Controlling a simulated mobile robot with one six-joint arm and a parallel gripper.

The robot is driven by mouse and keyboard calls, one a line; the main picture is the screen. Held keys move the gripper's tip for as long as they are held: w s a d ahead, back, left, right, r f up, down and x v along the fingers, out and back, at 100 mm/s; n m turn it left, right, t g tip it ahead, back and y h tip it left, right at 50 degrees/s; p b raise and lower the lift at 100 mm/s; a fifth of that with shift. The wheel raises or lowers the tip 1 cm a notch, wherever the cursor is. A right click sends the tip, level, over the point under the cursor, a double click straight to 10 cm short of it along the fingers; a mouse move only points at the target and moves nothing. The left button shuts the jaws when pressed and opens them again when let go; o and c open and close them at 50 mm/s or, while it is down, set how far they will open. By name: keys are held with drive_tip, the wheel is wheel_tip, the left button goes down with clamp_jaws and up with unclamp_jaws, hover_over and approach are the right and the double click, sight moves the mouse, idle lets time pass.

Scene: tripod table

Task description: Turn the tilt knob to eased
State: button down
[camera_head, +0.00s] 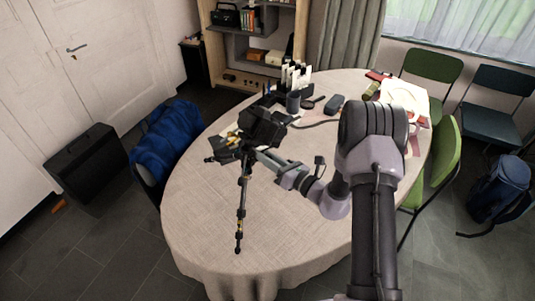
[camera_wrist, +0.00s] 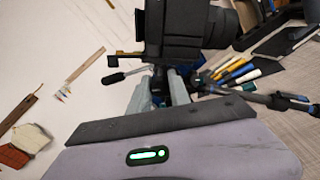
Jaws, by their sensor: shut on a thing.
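A black camera (camera_head: 265,126) sits on the head of a black tripod (camera_head: 242,198) that stands on the round table. In the wrist view the camera (camera_wrist: 190,25) fills the top middle, with its lens to the right. My gripper (camera_head: 256,153) reaches in from the right, just below the camera. In the wrist view my gripper (camera_wrist: 162,80) has its two grey fingers closed on a dark part under the camera, where the tilt knob is. The fingers mostly hide the knob, and its setting cannot be read. A lever with a dark grip (camera_wrist: 114,77) sticks out to the left.
The table (camera_head: 200,235) has a pale cloth and free room at the front. A dark cup (camera_head: 293,102), a dark case (camera_head: 334,104) and papers stand farther back. Brushes or pens (camera_wrist: 230,72) lie right of the tripod head. Green chairs (camera_head: 440,165) stand at the right.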

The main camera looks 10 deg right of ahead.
drive_tip(key=m+p, duration=0.3)
drive_tip(key=m, duration=0.2)
drive_tip(key=shift+r+m, duration=0.15)
drive_tip(key=shift+m, duration=0.15)
drive_tip(key=m+p, duration=0.2)
drive_tip(key=m, duration=0.3)
drive_tip(key=shift+m, duration=0.4)
drive_tip(key=c, duration=1.5)
unclamp_jaws()
drive_tip(key=p+v, duration=0.1)
drive_tip(key=v, duration=1.6)
drive_tip(key=shift+d+p, duration=0.25)
drive_tip(key=shift+p, duration=0.05)
